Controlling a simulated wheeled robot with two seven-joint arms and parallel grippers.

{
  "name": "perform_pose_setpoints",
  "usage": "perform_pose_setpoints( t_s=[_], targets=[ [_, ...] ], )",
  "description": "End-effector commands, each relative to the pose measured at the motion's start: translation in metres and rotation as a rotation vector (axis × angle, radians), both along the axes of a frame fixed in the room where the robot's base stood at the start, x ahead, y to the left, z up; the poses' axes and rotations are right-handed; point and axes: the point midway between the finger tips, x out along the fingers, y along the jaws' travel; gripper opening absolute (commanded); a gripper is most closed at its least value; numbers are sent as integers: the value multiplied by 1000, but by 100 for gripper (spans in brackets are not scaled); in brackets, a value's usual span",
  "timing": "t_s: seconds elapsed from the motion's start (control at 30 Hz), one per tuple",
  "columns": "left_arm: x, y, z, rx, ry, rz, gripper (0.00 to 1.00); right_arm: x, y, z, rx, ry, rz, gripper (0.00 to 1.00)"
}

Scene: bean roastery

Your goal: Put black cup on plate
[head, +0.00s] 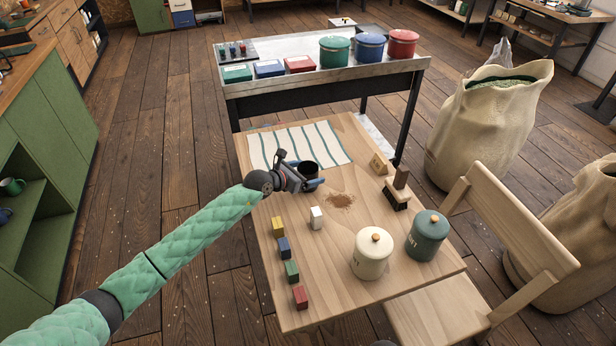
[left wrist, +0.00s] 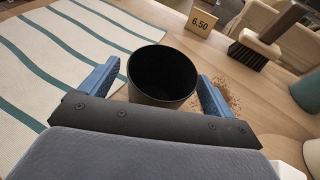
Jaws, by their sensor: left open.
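The black cup (head: 307,168) stands upright on the wooden table, at the near edge of the striped cloth. It fills the middle of the left wrist view (left wrist: 162,75), and its inside looks empty. My left gripper (head: 314,184) is open, with one blue finger on each side of the cup. In the left wrist view the fingers (left wrist: 160,85) show a gap on the left; whether the right one touches the cup I cannot tell. I see no plate in either view. My right gripper is not in view.
A striped cloth (head: 298,146) lies behind the cup. Brown grounds (head: 341,200), a brush (head: 397,190) and a price block (head: 379,163) are to the right. A white block (head: 316,218), several coloured blocks (head: 284,247) and two canisters (head: 372,253) stand nearer.

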Motion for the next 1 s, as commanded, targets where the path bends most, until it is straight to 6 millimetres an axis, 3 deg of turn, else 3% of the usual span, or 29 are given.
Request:
perform_pose_setpoints(
  t_s=[0.37,0.6,0.67,1.0],
  targets=[
    [4,-5,-4,2,1,0,89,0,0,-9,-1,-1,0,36],
    [4,-5,-4,2,1,0,42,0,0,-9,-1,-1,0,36],
    [4,-5,-4,2,1,0,34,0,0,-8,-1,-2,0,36],
    [5,-5,3,-1,0,0,34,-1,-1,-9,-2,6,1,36]
  ],
)
